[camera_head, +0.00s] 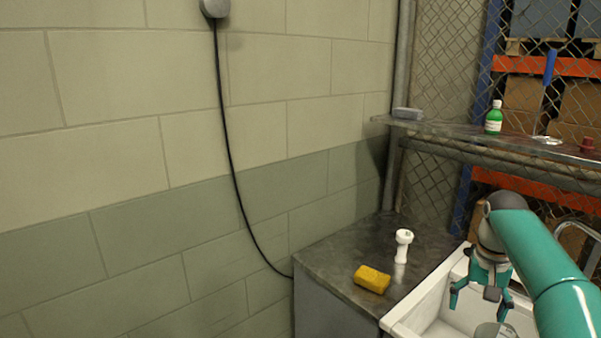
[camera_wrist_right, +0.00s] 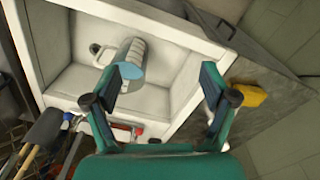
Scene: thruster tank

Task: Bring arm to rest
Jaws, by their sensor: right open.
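My right arm, teal, comes in from the lower right in the head view. Its right gripper (camera_head: 482,297) is open above the white sink (camera_head: 428,306). In the right wrist view the two fingers of the right gripper (camera_wrist_right: 160,98) are spread wide with nothing between them. My left gripper is not in view.
A shelf (camera_head: 450,132) above holds a green bottle (camera_head: 494,118). A black cable (camera_head: 229,150) hangs on the wall.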

